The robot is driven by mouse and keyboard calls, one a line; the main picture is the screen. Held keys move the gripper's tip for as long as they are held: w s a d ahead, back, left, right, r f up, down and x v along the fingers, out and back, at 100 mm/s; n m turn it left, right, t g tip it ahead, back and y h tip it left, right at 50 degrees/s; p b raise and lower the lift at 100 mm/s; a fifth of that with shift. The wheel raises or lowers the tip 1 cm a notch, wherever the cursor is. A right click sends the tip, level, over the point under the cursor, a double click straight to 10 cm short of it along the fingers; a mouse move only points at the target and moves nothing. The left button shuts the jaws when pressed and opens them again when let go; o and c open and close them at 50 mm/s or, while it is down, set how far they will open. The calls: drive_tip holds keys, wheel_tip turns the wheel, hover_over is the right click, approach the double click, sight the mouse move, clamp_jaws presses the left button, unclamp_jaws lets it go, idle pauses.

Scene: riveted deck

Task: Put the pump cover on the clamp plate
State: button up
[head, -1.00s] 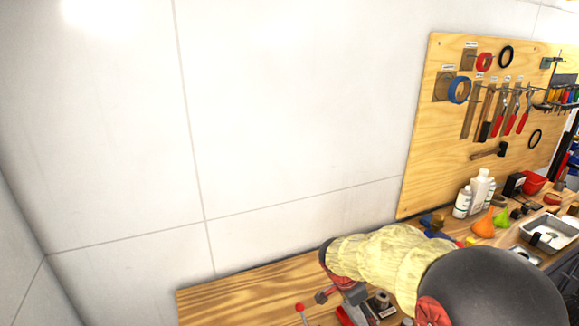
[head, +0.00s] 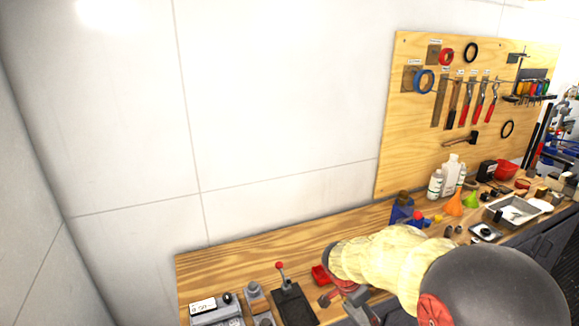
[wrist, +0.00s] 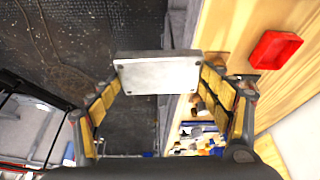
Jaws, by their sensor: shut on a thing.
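In the wrist view a flat grey metal block with small holes near its corners, which I take as the pump cover (wrist: 158,74), sits between the fingertips of my gripper (wrist: 160,82). My gripper is shut on it and holds it above the floor beside the bench edge. In the head view my gripper is seen only in part at the bench's front, and the cover cannot be made out. A dark plate with a red-knobbed lever (head: 293,304), probably the clamp plate, lies on the bench to the left of my arm.
The wooden bench (head: 225,262) runs along the wall. Left of the lever plate stand a device with a display (head: 213,309) and small grey blocks (head: 256,296). A red bin (head: 320,275) lies near my arm. A blue vise (head: 403,211), bottles and funnels stand further right.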

drive_tip(key=shift+w+f+n, duration=0.3)
drive_tip(key=shift+f+n, duration=0.1)
drive_tip(key=shift+f, duration=0.25)
drive_tip(key=shift+f+n, duration=0.3)
drive_tip(key=shift+f, duration=0.05)
wheel_tip(320, 180, down, 9)
drive_tip(key=s+a+n+t+y, duration=0.1)
drive_tip(key=n+y, duration=0.3)
drive_tip(key=n, duration=0.7)
drive_tip(key=shift+s+a+f+t, duration=0.25)
drive_tip(key=shift+s+t, duration=0.3)
drive_tip(key=shift+t, duration=0.15)
